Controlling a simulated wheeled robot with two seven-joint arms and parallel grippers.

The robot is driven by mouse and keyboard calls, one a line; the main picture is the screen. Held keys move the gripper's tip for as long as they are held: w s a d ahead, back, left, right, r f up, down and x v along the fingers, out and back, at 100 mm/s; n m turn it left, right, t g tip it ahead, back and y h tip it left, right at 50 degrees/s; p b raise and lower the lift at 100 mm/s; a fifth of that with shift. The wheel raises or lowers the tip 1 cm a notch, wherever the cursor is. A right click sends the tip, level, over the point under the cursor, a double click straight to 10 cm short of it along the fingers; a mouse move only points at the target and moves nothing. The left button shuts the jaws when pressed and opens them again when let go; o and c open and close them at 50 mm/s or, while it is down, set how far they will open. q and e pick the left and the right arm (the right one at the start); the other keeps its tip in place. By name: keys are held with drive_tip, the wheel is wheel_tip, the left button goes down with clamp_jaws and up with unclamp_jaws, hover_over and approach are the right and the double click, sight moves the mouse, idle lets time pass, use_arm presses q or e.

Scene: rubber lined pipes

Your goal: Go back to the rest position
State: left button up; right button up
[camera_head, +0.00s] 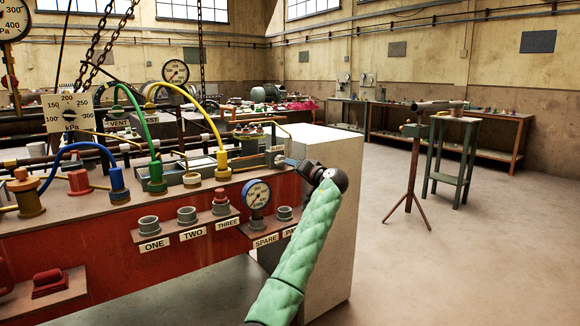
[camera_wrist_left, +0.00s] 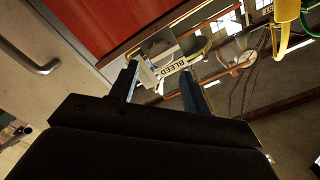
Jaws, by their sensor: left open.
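My left arm, in a green quilted sleeve, comes up from the bottom of the head view. Its gripper (camera_head: 284,162) is at the right end of the red bench (camera_head: 100,242), beside the pale cabinet block. In the left wrist view the two fingers of the left gripper (camera_wrist_left: 158,68) are apart. A white BLEED label (camera_wrist_left: 171,74) and a grey fitting show between and beyond the fingertips. I cannot tell whether the fingers touch the fitting. Nothing is clearly held. My right gripper is in neither view.
Hoses in blue, green (camera_head: 157,175) and yellow (camera_head: 222,160) rise from the bench top. A gauge (camera_head: 257,196) stands on the front ledge near my arm. A pipe stand (camera_head: 412,170) and small table (camera_head: 456,150) are at right. Open floor (camera_head: 455,255) lies at the right.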

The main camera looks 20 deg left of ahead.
use_arm(q)
drive_tip(key=shift+s+d, duration=0.25)
drive_tip(key=shift+d, duration=0.05)
drive_tip(key=shift+w, duration=0.1)
